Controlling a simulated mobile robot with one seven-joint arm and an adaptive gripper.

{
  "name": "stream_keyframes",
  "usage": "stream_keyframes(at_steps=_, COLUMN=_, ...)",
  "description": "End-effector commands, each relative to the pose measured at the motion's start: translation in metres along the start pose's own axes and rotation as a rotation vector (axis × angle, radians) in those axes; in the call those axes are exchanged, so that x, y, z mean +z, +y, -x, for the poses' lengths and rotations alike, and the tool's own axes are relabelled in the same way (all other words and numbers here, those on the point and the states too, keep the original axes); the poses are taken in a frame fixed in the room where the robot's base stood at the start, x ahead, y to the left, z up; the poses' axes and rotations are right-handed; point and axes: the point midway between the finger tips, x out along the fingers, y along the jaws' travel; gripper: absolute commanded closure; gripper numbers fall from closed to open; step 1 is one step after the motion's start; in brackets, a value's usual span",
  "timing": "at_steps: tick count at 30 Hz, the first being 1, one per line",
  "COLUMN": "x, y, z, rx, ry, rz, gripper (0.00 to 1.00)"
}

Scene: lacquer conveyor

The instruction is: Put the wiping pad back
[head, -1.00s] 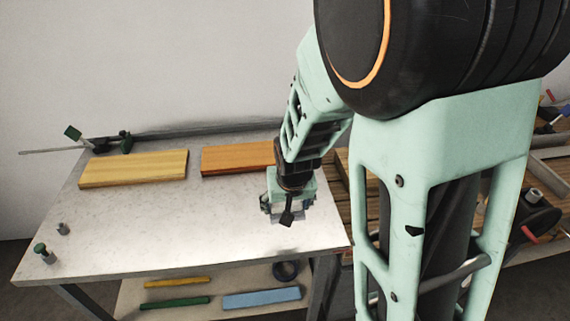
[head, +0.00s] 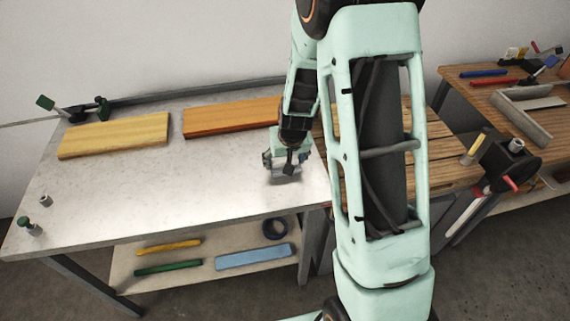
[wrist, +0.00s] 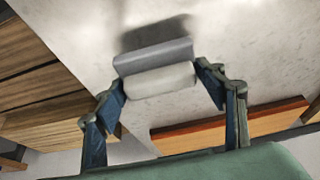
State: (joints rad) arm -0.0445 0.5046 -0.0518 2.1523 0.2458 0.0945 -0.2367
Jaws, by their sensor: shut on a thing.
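The wiping pad, a pale rounded grip on a grey base, shows in the wrist view (wrist: 158,80) between my fingers. In the head view only a small part of the pad (head: 287,177) shows below my gripper (head: 286,164). My gripper (wrist: 161,74) is shut on the pad's pale grip, one finger at each end. It is over the right part of the light-topped table (head: 150,190), near the right end of the orange board. A shadow lies beside the pad in the wrist view; whether the pad touches the tabletop I cannot tell.
A yellow board (head: 114,136) and an orange board (head: 230,117) lie along the table's back. A clamp (head: 85,108) is at the back left. A slatted wooden bench (head: 445,155) adjoins on the right. The middle and front of the tabletop are clear.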

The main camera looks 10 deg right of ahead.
Motion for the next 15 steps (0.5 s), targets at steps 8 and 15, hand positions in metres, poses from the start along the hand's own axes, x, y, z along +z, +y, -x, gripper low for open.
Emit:
stream_keyframes(at_steps=8, x=0.007, y=0.0, z=-0.016, rx=0.0, ry=0.001, rz=-0.001, gripper=0.58)
stream_keyframes(at_steps=15, x=0.009, y=0.0, z=-0.021, rx=0.0, ry=0.0, rz=-0.001, gripper=0.58)
